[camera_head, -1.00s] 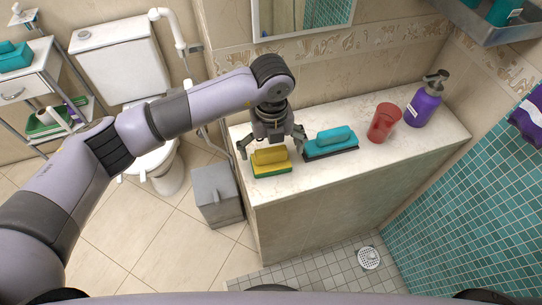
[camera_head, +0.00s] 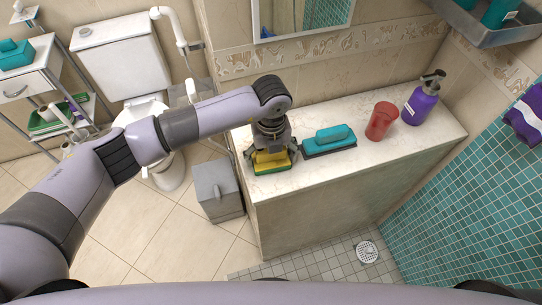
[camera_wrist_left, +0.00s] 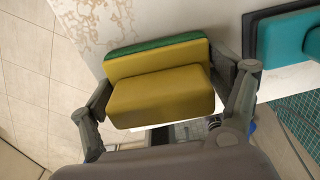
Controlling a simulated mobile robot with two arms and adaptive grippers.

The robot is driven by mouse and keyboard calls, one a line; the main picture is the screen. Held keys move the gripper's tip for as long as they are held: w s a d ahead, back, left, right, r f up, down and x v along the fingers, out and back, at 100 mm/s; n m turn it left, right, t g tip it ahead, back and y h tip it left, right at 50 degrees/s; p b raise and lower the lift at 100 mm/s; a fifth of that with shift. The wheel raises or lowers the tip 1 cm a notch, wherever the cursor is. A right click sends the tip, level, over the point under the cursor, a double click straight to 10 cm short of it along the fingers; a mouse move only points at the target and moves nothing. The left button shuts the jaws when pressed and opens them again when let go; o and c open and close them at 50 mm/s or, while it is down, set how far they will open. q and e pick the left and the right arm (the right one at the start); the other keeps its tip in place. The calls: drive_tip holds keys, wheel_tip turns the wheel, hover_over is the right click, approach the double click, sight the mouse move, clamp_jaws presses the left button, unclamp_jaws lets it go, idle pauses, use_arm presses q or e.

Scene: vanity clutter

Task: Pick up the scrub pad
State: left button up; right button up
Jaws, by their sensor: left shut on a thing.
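The scrub pad (camera_head: 271,167) is yellow with a green underside and sits on the left end of the pale counter (camera_head: 345,165). In the left wrist view, the scrub pad (camera_wrist_left: 160,85) lies between the two fingers, its green layer showing at the far edge. My left gripper (camera_head: 271,157) points down over it and is shut on its two ends; the left gripper also fills the lower part of the left wrist view (camera_wrist_left: 165,100). The palm hides part of the pad's top in the head view. My right gripper is not in view.
A red cup (camera_head: 381,121) and a purple pump bottle (camera_head: 422,103) stand farther right. A grey bin (camera_head: 217,190) stands on the floor below the counter's left end. The counter front is clear.

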use_arm(q)
drive_tip(key=c, duration=0.4)
drive_tip(key=shift+o, duration=0.2)
wheel_tip(320, 180, up, 20)
drive_tip(key=b, duration=0.5)
drive_tip(key=o, duration=0.6)
drive_tip(key=c, duration=0.5)
drive_tip(key=shift+o, duration=0.2)
